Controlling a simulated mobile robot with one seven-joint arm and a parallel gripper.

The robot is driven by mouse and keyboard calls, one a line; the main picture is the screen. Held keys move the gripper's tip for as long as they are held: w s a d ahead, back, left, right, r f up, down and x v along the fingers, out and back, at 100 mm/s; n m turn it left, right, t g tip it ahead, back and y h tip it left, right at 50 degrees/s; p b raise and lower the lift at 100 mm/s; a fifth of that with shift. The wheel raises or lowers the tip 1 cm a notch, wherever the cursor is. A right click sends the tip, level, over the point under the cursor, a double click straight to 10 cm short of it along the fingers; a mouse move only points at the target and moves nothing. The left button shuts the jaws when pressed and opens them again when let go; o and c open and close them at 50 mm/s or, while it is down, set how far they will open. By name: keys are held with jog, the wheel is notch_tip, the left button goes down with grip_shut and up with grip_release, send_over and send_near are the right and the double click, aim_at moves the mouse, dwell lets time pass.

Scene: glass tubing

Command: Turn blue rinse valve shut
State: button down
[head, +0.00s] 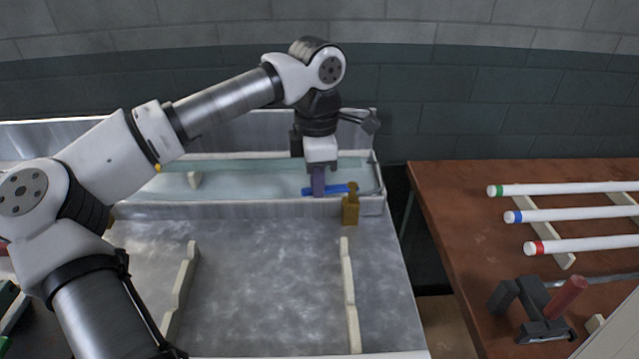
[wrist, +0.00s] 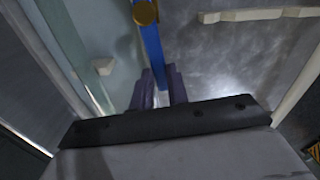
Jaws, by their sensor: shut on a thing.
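The blue rinse valve handle (head: 342,189) lies roughly level over the trough's near wall, reaching left from a brass valve body (head: 350,208). My gripper (head: 318,188) points down and is shut on the blue handle near its left part, away from the brass pivot. In the wrist view the blue handle (wrist: 152,48) runs from the brass cap (wrist: 145,14) down between the two purple-grey fingers of my gripper (wrist: 158,92). The fingers hide part of the handle.
The trough (head: 240,208) with pale water stands at the back of a grey metal bench (head: 270,275) with two notched pale rails. A brown table (head: 450,215) at right holds white tubes with green, blue and red ends (head: 575,214) and a dark clamp with a red handle (head: 567,298).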

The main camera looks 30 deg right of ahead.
jog(key=shift+w+d+m, duration=0.2)
jog(key=shift+w+m, duration=0.2)
jog(key=shift+m, duration=0.3)
jog(key=shift+r, duration=0.1)
jog(key=c, duration=1.4)
grip_release()
jog(key=shift+o, duration=0.2)
notch_tip(320, 180, up, 14)
jog(key=shift+b, duration=0.4)
